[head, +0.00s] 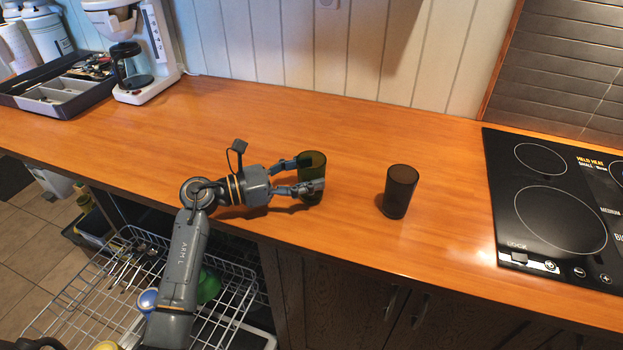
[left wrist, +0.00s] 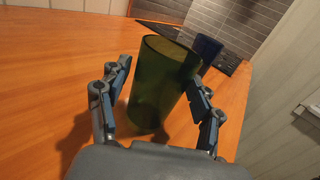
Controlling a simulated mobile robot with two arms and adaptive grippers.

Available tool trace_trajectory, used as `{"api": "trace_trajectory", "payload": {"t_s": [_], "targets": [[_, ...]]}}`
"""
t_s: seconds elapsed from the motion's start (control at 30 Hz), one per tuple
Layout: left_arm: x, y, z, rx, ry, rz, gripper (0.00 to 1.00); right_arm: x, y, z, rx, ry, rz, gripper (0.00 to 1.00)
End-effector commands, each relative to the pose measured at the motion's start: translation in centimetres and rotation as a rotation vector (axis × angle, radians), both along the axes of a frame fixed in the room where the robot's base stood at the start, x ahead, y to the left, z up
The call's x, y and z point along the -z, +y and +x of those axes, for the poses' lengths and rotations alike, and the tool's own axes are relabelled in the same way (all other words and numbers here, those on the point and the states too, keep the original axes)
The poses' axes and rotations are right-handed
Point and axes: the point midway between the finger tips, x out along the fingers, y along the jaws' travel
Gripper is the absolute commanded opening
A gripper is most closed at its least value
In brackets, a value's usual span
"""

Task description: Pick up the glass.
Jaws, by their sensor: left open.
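A green see-through glass (head: 313,170) stands upright on the wooden counter in the middle of the head view. My left gripper (head: 304,176) is open, with its two fingers on either side of this glass. In the left wrist view the green glass (left wrist: 160,85) stands between the open fingers of my left gripper (left wrist: 157,105); the right finger looks close to its side, and I cannot tell whether it touches. A second, dark glass (head: 400,190) stands upright to the right and also shows behind the green one in the left wrist view (left wrist: 208,48). My right gripper is not in view.
A black cooktop (head: 548,210) lies at the right end of the counter (head: 250,110). A coffee maker (head: 150,60) and a dark utensil tray (head: 35,111) stand at the far left. A wire dish rack (head: 50,318) is pulled out below the counter edge. The counter behind the glasses is clear.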

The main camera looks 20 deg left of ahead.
Motion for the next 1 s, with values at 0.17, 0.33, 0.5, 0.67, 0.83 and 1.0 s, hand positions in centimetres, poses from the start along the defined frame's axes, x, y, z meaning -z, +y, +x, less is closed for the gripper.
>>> {"api": "trace_trajectory", "payload": {"t_s": [0.17,0.33,0.5,0.67,0.83,1.0], "targets": [[-0.4,-2.1,1.4,0.003,0.001,-0.007,0.65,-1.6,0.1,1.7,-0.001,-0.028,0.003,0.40],[-0.1,-3.7,2.6,0.001,0.000,-0.003,0.65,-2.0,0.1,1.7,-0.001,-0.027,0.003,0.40],[0.1,-4.1,2.9,0.001,0.002,-0.001,0.65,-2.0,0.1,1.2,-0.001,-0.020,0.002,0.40],[0.1,-4.1,2.9,0.001,0.002,-0.001,0.59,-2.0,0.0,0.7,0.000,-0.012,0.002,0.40],[0.1,-4.1,2.9,0.000,0.002,-0.001,0.24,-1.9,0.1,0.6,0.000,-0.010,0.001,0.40],[0.1,-4.0,2.9,0.000,0.002,-0.001,0.07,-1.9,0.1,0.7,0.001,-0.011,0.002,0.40]]}}
